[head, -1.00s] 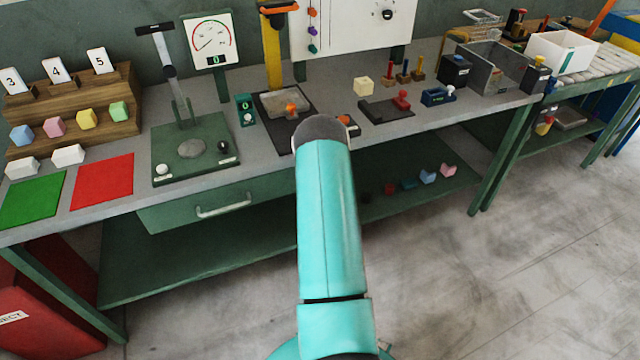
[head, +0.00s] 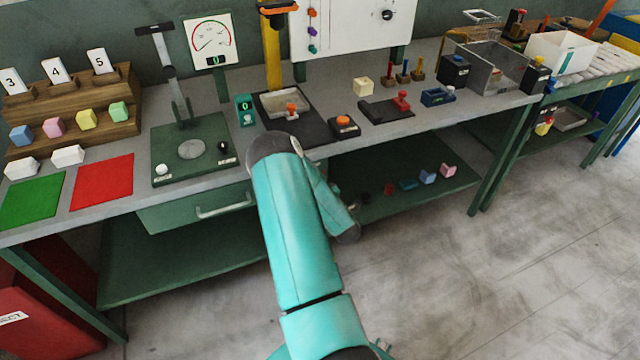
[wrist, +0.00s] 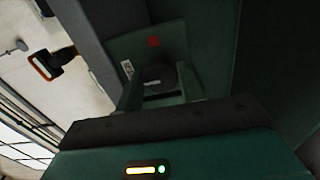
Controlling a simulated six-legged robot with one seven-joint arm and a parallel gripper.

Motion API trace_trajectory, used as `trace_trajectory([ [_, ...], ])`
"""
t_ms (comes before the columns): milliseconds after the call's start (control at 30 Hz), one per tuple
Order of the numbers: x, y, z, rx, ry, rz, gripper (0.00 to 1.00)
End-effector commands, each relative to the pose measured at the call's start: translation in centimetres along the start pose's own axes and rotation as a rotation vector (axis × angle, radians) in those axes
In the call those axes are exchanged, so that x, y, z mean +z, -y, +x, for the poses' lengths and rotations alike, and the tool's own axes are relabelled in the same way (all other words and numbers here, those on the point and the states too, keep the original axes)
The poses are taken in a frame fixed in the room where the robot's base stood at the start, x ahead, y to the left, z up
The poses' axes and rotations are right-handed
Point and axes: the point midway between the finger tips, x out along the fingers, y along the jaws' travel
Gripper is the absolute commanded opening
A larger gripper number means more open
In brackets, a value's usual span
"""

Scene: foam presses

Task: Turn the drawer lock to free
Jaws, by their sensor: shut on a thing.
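In the wrist view the drawer lock (wrist: 156,72) is a dark round knob on a green plate with a red square mark above it and a small white label to its left. A short pale line shows on the knob's near face. My gripper (wrist: 158,86) has one green finger on each side of the knob and is shut on it. In the head view the green drawer (head: 170,214) with its pale bar handle (head: 224,205) sits under the bench top. My arm hides the lock and my gripper there.
The green press base (head: 205,165) stands on the bench above the drawer. A red square mat (head: 103,181) and a green mat (head: 32,200) lie left of it. The lower shelf (head: 180,260) is bare under the drawer. The floor at the right is clear.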

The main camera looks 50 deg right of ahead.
Motion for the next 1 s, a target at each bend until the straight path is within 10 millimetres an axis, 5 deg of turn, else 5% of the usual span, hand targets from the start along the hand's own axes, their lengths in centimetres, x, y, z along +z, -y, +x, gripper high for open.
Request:
trace_trajectory([
  [533, 0.17, 0.02, -0.1, -0.001, 0.004, -0.033, 0.15],
  [567, 0.17, 0.02, -0.1, -0.001, 0.004, -0.033, 0.4],
  [667, 0.15, 0.02, -0.08, -0.001, 0.003, -0.032, 0.58],
  [1000, 0.07, 0.02, -0.31, -0.001, 0.002, -0.031, 0.58],
])
